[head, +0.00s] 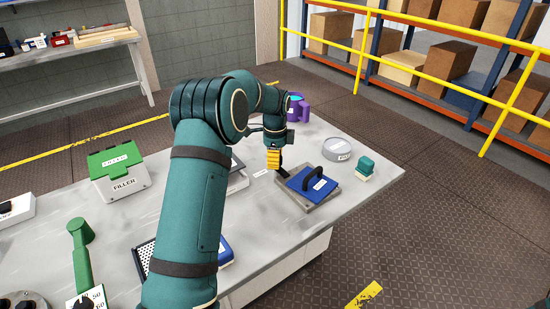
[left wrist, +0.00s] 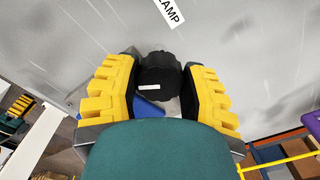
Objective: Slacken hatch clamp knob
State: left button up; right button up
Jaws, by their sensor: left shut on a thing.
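My left gripper (head: 276,162) is over the table beside the blue hatch (head: 313,184) with its black handle. In the left wrist view its yellow fingers (left wrist: 160,92) are shut on a dark ribbed round knob (left wrist: 158,70), one finger on either side. In the head view a small black part of the knob (head: 282,172) shows just below the fingertips, at the edge of the hatch's grey frame (head: 315,203). A white label ending in "AMP" (left wrist: 169,12) lies near the knob. My right gripper is not in view.
A round grey tin (head: 338,149), a green-and-white block (head: 365,168) and a purple container (head: 299,108) stand around the hatch. A green-lidded filler box (head: 120,172) and green lever (head: 82,255) are at left. Yellow rails (head: 440,65) and racks stand beyond the table.

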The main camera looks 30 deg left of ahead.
pick_arm(q)
jog(key=shift+n+p, duration=0.4)
jog(key=shift+n, duration=0.1)
jog(key=shift+r+n+p, duration=0.1)
jog(key=shift+n+p, duration=0.75)
jog(key=shift+n, duration=0.35)
jog(key=n+p, duration=0.2)
jog(key=n, duration=0.3)
jog(key=shift+s, duration=0.1)
jog(key=n+p, duration=0.1)
jog(key=n, duration=0.2)
jog(key=shift+n+p, duration=0.35)
jog(key=shift+n, duration=0.05)
jog(key=n, duration=0.1)
jog(key=n+p, duration=0.1)
jog(key=n, duration=0.1)
jog(key=shift+f+n, duration=0.2)
jog(key=shift+n, duration=0.1)
jog(key=n+p, duration=0.1)
jog(key=n, duration=0.3)
jog(key=shift+s+d, duration=0.1)
jog(key=shift+d, duration=0.05)
jog(key=shift+n+p, duration=0.35)
jog(key=shift+n, duration=0.85)
jog(key=shift+d+f+n, duration=0.1)
jog(key=shift+n, duration=0.5)
